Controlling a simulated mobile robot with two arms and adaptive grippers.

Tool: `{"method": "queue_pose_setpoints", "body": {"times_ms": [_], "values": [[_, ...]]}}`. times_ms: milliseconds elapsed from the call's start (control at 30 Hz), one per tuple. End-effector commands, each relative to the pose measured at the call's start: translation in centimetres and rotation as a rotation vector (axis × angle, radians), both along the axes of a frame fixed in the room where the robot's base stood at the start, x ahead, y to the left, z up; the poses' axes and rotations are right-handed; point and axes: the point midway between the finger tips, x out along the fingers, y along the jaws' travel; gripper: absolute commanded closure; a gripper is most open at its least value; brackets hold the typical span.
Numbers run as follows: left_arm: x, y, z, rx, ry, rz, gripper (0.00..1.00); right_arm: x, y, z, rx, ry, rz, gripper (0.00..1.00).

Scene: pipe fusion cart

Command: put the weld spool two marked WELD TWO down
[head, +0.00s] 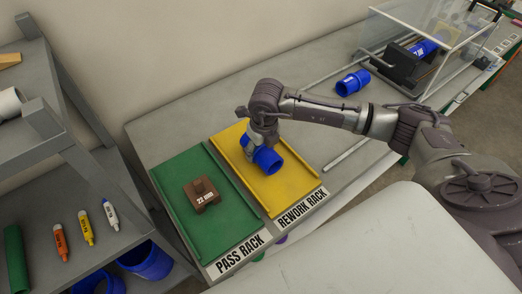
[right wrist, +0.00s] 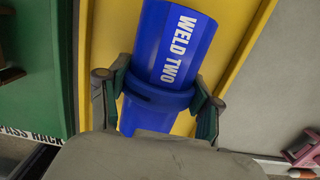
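The weld spool two (head: 266,162) is a blue cylinder with a raised collar, lying on its side over the yellow rework rack (head: 289,188). In the right wrist view the spool (right wrist: 178,50) shows white WELD TWO lettering. My right gripper (head: 262,146) points down at it, one finger on each side. In the right wrist view the fingers (right wrist: 160,95) meet the spool's sides near the collar, with no clear gap. The spool appears at the rack surface, but I cannot tell whether it bears fully on it. My left gripper is not in view.
The green pass rack (head: 226,232) beside it holds a brown block (head: 203,195). Another blue spool (head: 353,82) lies farther back on the grey table near a clear-sided case (head: 445,40). A shelf (head: 90,215) with markers and blue pipe pieces stands at left.

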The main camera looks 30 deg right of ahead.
Motion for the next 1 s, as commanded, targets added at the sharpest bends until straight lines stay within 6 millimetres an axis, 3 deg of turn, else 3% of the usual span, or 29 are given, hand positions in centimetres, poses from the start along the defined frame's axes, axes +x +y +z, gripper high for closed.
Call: {"method": "queue_pose_setpoints", "body": {"times_ms": [33, 200, 233, 567, 767, 1000], "values": [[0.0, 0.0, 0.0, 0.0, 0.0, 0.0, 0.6, 0.0, 0.0, 0.0, 0.0, 0.0, 0.0, 0.51], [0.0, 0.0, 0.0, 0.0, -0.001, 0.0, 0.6, 0.0, 0.0, 0.1, 0.0, -0.001, 0.0, 0.8], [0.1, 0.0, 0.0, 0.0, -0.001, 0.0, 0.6, 0.0, 0.0, 0.1, 0.0, -0.001, 0.0, 0.82], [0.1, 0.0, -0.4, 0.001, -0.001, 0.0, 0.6, 0.1, 0.0, 0.7, 0.0, -0.003, 0.0, 0.82], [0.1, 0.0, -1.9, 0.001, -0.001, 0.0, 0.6, 0.2, 0.0, 3.5, 0.001, -0.008, 0.001, 0.82], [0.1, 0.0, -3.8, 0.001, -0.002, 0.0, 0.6, -3.3, -4.1, 6.7, -0.005, -0.005, -0.003, 0.82]]}}
